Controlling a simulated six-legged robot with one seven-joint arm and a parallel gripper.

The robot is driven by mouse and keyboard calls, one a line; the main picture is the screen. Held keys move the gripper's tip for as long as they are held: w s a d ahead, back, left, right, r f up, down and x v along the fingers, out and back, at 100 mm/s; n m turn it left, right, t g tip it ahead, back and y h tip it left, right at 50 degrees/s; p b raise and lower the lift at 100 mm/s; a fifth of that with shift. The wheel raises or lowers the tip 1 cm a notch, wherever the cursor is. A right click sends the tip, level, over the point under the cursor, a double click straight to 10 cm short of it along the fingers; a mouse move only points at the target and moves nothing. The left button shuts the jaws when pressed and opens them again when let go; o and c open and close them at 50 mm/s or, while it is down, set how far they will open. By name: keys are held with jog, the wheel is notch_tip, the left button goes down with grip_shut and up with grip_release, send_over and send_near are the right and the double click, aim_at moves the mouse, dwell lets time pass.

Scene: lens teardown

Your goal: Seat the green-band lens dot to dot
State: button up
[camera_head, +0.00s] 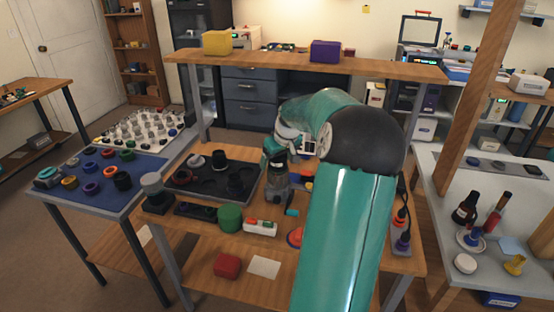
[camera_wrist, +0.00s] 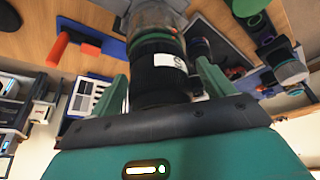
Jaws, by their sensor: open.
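My gripper (camera_wrist: 162,74) is open in the wrist view, with its two green fingers on either side of a black barrel (camera_wrist: 160,82) with a white label. A green band (camera_wrist: 155,38) circles the barrel's far part, and a greyish, glassy part (camera_wrist: 155,14) lies beyond it. I cannot tell whether the fingers touch the barrel. In the head view my gripper (camera_head: 276,160) points down over the workbench, above a grey cylindrical piece (camera_head: 278,190). My arm hides part of the bench. No alignment dots can be made out.
A dark tray (camera_head: 213,163) with black rings and cylinders lies left of my gripper. A blue mat (camera_head: 75,195) with several rings is at left. A raised wooden shelf (camera_head: 280,61) spans the back.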

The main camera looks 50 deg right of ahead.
jog(key=v, duration=1.3)
jog(key=shift+r, duration=0.25)
jog(key=shift+s, duration=0.1)
jog(key=shift+a, duration=0.15)
